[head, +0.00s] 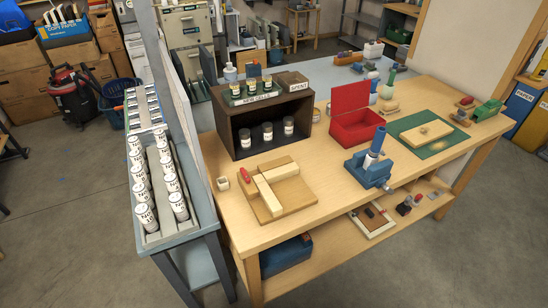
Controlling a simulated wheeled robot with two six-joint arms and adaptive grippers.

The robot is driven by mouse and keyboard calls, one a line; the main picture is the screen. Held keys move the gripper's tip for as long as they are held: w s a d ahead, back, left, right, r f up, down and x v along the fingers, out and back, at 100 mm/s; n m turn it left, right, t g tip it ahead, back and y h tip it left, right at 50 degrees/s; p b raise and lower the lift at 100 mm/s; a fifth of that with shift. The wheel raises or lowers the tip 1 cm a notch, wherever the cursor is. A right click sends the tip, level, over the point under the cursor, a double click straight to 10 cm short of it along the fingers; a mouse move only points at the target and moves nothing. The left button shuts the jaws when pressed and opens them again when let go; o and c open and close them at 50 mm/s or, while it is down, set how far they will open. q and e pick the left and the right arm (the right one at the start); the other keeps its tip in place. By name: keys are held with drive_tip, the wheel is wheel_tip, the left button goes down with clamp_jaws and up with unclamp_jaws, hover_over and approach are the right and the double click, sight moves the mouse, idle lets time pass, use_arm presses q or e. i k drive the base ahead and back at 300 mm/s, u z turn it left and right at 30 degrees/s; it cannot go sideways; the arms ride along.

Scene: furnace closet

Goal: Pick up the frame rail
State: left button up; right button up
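A wooden board (294,206) lies near the front left of the workbench, with pale wooden strips on it. One strip (268,195) runs lengthwise and another (278,171) lies across the board behind it. These look like frame rails, but I cannot tell for sure which piece is the frame rail. A small red-handled tool (245,176) lies beside the strips at the left. A small frame (371,221) lies on the lower shelf. Neither of my grippers is in view.
A dark open-front box (243,133) with jars stands behind the board. A red open box (353,126), a blue vise (368,168) and a green mat (426,135) occupy the workbench (262,231). A narrow rack (151,214) of white canisters stands left.

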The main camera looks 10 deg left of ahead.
sight(272, 204)
drive_tip(key=z, duration=1.85)
drive_tip(key=i, duration=2.65)
drive_tip(key=u, duration=3.5)
drive_tip(key=i, duration=0.5)
